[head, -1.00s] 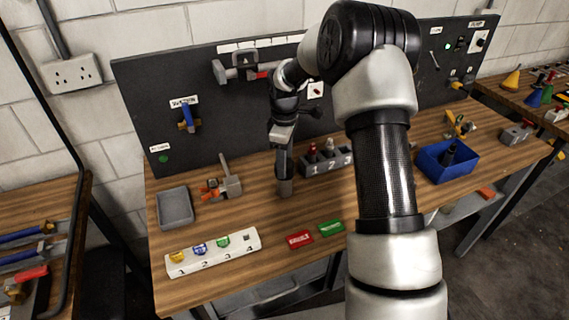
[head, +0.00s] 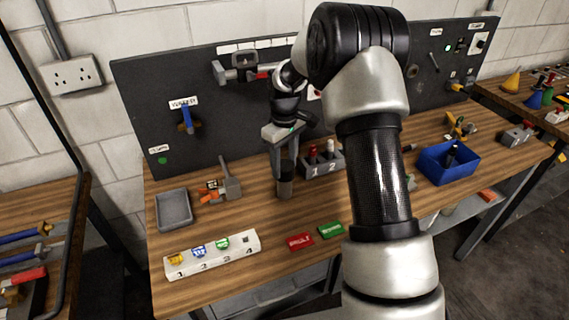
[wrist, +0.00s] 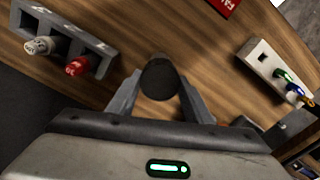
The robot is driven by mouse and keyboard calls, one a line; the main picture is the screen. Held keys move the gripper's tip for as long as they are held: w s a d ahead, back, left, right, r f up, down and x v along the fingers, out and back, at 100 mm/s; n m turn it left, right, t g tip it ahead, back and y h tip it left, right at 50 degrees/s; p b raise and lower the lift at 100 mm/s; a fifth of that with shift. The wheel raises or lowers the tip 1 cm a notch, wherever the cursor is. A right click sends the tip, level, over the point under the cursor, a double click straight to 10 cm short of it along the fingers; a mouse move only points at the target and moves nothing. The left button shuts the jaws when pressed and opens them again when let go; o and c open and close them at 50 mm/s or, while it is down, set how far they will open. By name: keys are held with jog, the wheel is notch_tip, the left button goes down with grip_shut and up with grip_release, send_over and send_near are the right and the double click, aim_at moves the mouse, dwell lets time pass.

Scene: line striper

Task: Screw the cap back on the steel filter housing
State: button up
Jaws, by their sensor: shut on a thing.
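The steel filter housing (head: 285,189) stands upright on the bench, a short grey cylinder below my gripper (head: 285,168). The dark cap (head: 286,176) is at its top, between my fingers. In the wrist view the cap (wrist: 159,78) is a dark round disc with a finger on each side, and my gripper (wrist: 159,88) is shut on it. The cap hides most of the housing there. Whether the cap's thread is engaged cannot be told.
A numbered grey rack (head: 322,166) holding red and white pieces stands close to the right of the housing. A small vise-like tool (head: 230,184) and grey tray (head: 174,210) are to the left. A white numbered block (head: 212,254) and red and green labels lie in front.

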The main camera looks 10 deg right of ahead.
jog(key=m, duration=0.3)
jog(key=shift+m, duration=0.4)
jog(key=o, duration=1.7)
jog(key=shift+c, duration=0.2)
jog(key=shift+r+p, duration=1.9)
jog(key=shift+r, duration=1.55)
